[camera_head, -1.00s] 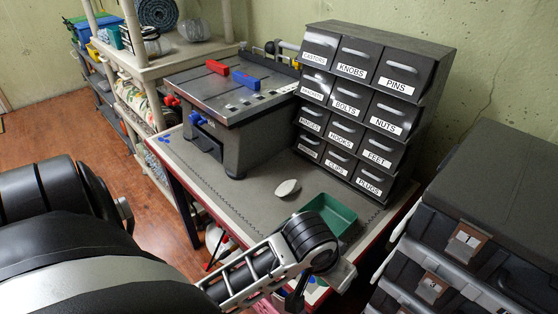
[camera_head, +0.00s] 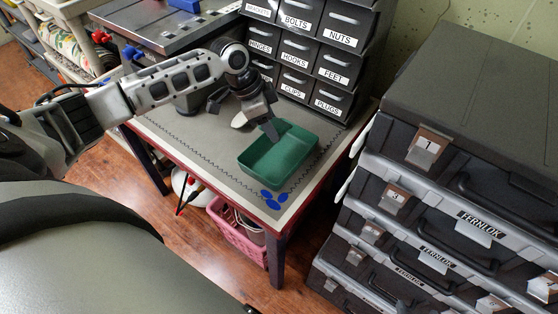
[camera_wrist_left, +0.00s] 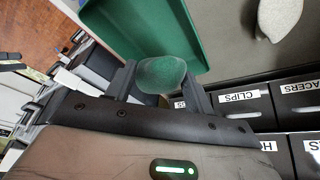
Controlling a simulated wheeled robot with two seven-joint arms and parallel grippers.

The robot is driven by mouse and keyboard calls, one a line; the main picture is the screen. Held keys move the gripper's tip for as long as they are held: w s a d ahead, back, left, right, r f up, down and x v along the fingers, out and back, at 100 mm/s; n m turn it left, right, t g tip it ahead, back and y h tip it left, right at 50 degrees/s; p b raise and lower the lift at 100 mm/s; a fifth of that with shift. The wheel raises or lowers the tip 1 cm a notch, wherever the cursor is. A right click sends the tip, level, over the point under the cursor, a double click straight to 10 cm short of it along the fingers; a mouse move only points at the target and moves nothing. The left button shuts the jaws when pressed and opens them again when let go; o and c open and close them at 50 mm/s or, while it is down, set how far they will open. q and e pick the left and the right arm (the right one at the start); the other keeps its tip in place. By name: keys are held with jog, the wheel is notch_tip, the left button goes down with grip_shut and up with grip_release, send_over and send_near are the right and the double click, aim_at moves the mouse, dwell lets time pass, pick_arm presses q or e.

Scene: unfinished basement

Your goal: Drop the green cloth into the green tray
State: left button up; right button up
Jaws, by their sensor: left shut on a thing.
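The green tray (camera_head: 290,165) lies on the worktable near its front right corner, and its rim area shows large in the left wrist view (camera_wrist_left: 110,25). My left gripper (camera_head: 271,131) reaches from the left over the tray's back left edge. In the left wrist view it (camera_wrist_left: 160,82) is shut on the green cloth (camera_wrist_left: 160,72), a small rounded bundle between the fingers, with the tray behind it. The cloth cannot be made out in the head view. The part of the tray that shows looks empty. My right gripper is out of view.
A pale, stone-like piece (camera_head: 239,120) lies on the table beside the tray. A labelled drawer cabinet (camera_head: 325,58) stands behind. Blue ovals (camera_head: 274,199) mark the front corner. Stacked black cases (camera_head: 440,190) stand at right, a pink basket (camera_head: 237,232) below.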

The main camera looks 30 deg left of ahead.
pick_arm(q)
jog(key=b, duration=0.4)
send_over(271, 154)
notch_tip(271, 154, down, 4)
jog(key=shift+f, duration=0.3)
jog(key=shift+f+b, duration=0.25)
jog(key=shift+b, duration=0.3)
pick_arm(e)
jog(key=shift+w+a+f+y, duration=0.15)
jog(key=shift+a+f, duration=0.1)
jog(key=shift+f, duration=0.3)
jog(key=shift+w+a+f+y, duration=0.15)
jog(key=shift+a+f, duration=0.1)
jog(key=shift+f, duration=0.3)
pick_arm(q)
jog(key=shift+d+r, duration=0.1)
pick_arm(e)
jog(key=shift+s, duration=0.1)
pick_arm(q)
jog(key=o, duration=1)
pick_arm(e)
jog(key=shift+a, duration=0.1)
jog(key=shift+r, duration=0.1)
pick_arm(q)
jog(key=v, duration=1.6)
jog(key=shift+p, duration=0.35)
